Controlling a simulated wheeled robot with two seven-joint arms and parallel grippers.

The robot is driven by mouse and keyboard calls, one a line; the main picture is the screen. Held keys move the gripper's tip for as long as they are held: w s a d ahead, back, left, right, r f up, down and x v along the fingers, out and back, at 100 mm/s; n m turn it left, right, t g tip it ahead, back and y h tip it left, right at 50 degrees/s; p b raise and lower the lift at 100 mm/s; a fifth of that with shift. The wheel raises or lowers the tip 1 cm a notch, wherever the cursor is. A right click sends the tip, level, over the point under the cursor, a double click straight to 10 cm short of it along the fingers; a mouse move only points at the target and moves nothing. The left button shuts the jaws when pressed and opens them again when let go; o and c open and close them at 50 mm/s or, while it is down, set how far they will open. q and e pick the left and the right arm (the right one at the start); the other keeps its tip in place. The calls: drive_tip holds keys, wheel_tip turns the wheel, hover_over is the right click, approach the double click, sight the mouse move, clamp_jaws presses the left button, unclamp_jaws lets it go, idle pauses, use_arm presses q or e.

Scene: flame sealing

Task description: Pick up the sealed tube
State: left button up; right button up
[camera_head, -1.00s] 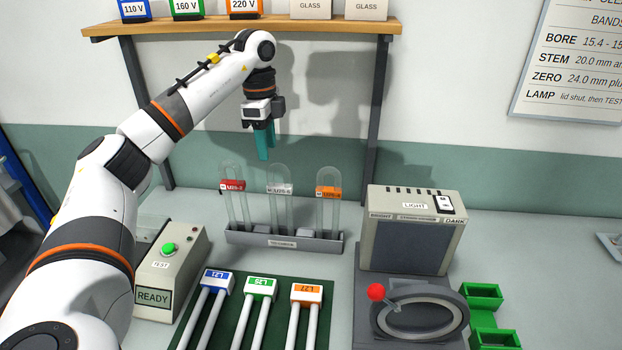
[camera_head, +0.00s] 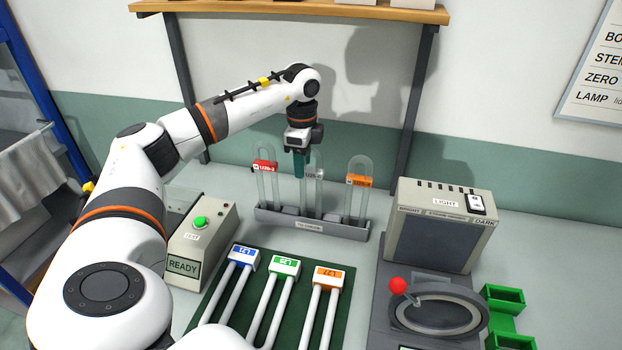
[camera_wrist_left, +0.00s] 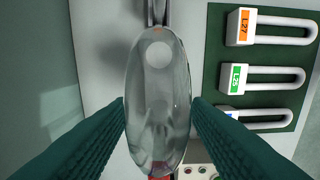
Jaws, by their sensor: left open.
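Three clear glass tubes with rounded tops stand upright in a grey rack (camera_head: 335,229): one with a red label (camera_head: 265,168), one with a white label (camera_head: 317,174) in the middle, one with an orange label (camera_head: 359,181) at the right. My left gripper (camera_head: 299,176) points down at the top of the middle tube, its teal fingers covering part of it in the head view. In the left wrist view the fingers are open, with a glass tube (camera_wrist_left: 158,95) between them, seen from above. I cannot tell whether they touch it. My right gripper is out of view.
A green mat (camera_head: 214,291) with lamps labelled blue, green and orange lies in front of the rack. A READY test box (camera_head: 196,240) stands left, a LIGHT box (camera_head: 437,228) and a red-knobbed device (camera_head: 398,286) right. A wooden shelf (camera_head: 350,12) hangs above.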

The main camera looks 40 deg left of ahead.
use_arm(q)
drive_tip(key=shift+f, duration=0.65)
clamp_jaws()
